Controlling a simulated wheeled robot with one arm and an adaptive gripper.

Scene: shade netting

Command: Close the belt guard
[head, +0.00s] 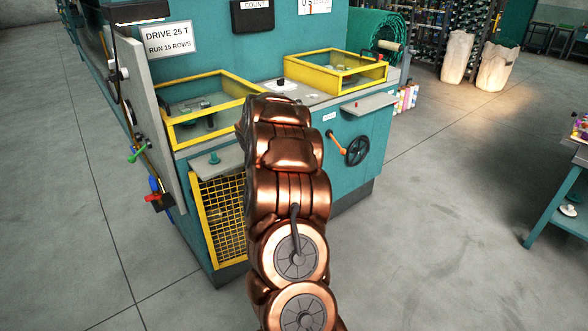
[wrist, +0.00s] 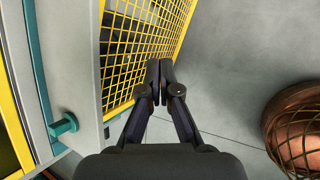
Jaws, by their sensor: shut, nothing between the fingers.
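The belt guard, which I take to be the yellow-framed mesh panel (head: 222,222), is low on the near side of the teal machine. In the wrist view the mesh panel (wrist: 142,45) fills the upper middle, with dark space behind its bars. My gripper (wrist: 159,82) is shut and empty, its fingertips close to the panel's lower right part in the picture. I cannot tell whether they touch it. In the head view my copper arm hides the gripper and the panel's right side. How far the guard stands open is unclear.
A grey ledge with a teal knob (head: 214,158) sits above the mesh; the knob also shows in the wrist view (wrist: 64,125). Two yellow-framed covers (head: 205,105) (head: 338,72) top the machine. A handwheel (head: 357,150) sticks out at right. Open floor lies right, before a teal table (head: 560,200).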

